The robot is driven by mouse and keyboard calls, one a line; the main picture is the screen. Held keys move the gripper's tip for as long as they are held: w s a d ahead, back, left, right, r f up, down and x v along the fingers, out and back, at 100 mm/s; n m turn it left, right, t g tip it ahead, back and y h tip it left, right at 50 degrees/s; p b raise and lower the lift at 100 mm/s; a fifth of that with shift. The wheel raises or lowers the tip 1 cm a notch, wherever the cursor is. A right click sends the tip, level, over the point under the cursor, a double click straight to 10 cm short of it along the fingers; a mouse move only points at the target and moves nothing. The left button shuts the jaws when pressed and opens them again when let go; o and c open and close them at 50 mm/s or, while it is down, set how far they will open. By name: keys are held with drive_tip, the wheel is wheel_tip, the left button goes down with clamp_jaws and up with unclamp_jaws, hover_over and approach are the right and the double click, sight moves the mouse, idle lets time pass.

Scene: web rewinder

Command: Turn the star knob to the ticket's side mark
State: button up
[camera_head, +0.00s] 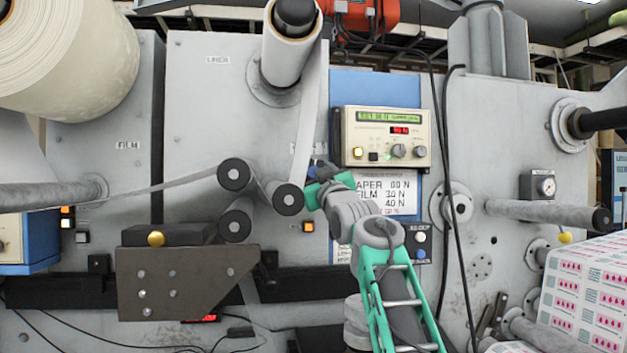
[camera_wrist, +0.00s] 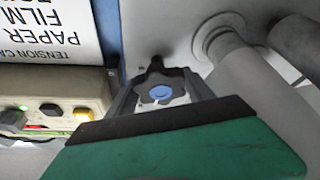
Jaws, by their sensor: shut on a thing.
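The star knob (camera_wrist: 161,94) is dark and lobed with a blue centre, and sits on the grey machine panel. In the wrist view its dark pointed end (camera_wrist: 156,65) points up, toward the panel. My gripper (camera_wrist: 160,98) has one finger on each side of the knob and is shut on it. In the head view my green gripper (camera_head: 322,188) is at the panel left of the white card and hides most of the knob. I cannot make out a ticket or a side mark beside the knob.
A white tension card (camera_head: 384,192) with paper and film values is right of my gripper. A cream control box (camera_head: 385,155) with a lit display is above it. Rollers (camera_head: 288,197) with a web stand close on the left. Black cables (camera_head: 440,130) hang to the right.

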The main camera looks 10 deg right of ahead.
drive_tip(key=shift+m, duration=0.4)
drive_tip(key=o, duration=1.1)
drive_tip(key=shift+s+f+b, duration=0.25)
drive_tip(key=shift+b, duration=0.1)
drive_tip(key=a+b+v, duration=0.1)
drive_tip(key=b+v, duration=0.4)
drive_tip(key=v, duration=0.2)
drive_tip(key=shift+d, duration=0.45)
drive_tip(key=shift+s+r, duration=0.1)
drive_tip(key=shift+r, duration=0.05)
